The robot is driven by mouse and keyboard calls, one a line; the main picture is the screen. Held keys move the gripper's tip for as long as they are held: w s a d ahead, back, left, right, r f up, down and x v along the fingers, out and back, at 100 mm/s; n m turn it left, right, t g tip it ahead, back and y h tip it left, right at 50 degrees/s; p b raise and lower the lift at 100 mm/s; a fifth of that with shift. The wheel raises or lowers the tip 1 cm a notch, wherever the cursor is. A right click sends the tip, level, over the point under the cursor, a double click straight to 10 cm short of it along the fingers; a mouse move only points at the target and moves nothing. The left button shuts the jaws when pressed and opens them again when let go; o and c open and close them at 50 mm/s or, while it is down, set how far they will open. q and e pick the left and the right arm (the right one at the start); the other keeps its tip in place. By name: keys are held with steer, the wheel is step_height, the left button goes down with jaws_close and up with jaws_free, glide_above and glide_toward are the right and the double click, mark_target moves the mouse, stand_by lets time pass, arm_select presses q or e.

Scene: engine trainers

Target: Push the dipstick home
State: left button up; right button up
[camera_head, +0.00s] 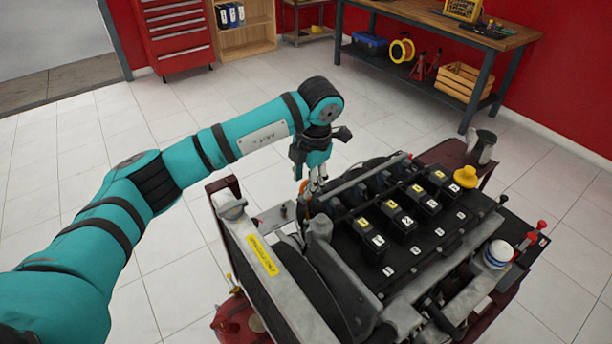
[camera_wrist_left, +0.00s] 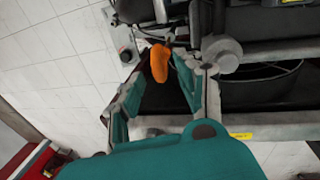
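The dipstick's orange handle (camera_wrist_left: 160,62) shows in the left wrist view, near the engine's edge. In the head view only a small orange bit (camera_head: 305,188) of it shows beside the fingers. My left gripper (camera_head: 316,186) points down at the back left side of the engine (camera_head: 400,220). In the left wrist view its two fingers (camera_wrist_left: 162,85) stand apart with the handle between their tips. Gaps show on both sides, so the gripper looks open. The dipstick's shaft and tube are hidden. My right gripper is in neither view.
The engine sits on a dark red stand (camera_head: 455,155). A yellow cap (camera_head: 465,177), a metal jug (camera_head: 481,147) and a white-and-blue container (camera_head: 497,254) stand around its right side. A workbench (camera_head: 440,30) is behind.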

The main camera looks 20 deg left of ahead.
arm_select(q)
steer(key=shift+f, duration=0.1)
jaws_close()
stand_by(0.4)
step_height(320, 180, down, 10)
steer(key=b, duration=0.7)
steer(key=shift+r+b, duration=0.25)
steer(key=shift+b, duration=0.05)
steer(key=shift+s+r, duration=0.1)
steer(key=shift+r, duration=0.05)
jaws_free()
